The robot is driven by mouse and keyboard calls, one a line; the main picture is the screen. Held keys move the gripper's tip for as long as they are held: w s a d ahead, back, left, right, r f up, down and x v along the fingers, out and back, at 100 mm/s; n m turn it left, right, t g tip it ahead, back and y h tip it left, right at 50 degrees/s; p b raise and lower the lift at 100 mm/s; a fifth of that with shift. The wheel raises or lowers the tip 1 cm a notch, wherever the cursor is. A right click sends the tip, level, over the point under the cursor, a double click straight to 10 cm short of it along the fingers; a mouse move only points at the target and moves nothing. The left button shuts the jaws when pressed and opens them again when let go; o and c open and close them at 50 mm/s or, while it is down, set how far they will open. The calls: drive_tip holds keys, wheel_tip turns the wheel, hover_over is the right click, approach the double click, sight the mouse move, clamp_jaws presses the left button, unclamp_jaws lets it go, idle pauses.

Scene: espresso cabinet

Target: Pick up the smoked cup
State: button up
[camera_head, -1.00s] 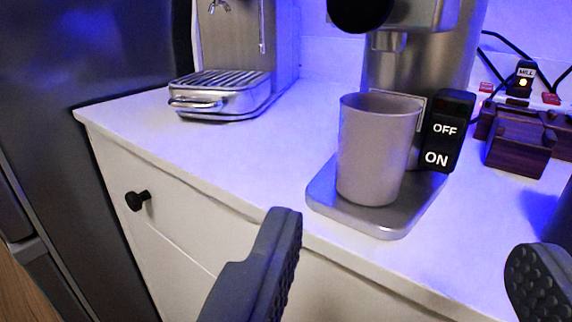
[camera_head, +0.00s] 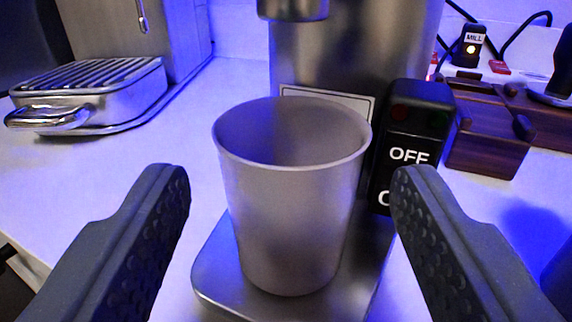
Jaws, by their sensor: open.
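The smoked cup (camera_head: 290,215) is a greyish-taupe, open-topped cup. It stands upright on the metal tray (camera_head: 228,285) of a steel coffee machine (camera_head: 352,48). My gripper (camera_head: 285,180) is open, with one dark textured finger on each side of the cup in the picture. Gaps show between both fingers and the cup, and neither touches it. The fingertips appear nearer to me than the cup. The right fingertip covers part of the black OFF/ON switch box.
The black switch box (camera_head: 415,120) stands close to the cup's right. An espresso machine with a slatted drip tray (camera_head: 90,78) is at the left. Dark wooden blocks (camera_head: 487,140) and a small MILL switch (camera_head: 468,46) are at the right. The white counter (camera_head: 185,135) is clear between the machines.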

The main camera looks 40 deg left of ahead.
drive_tip(key=shift+x, duration=1.3)
drive_tip(key=c, duration=0.7)
drive_tip(key=shift+r, duration=0.1)
drive_tip(key=shift+c, duration=0.2)
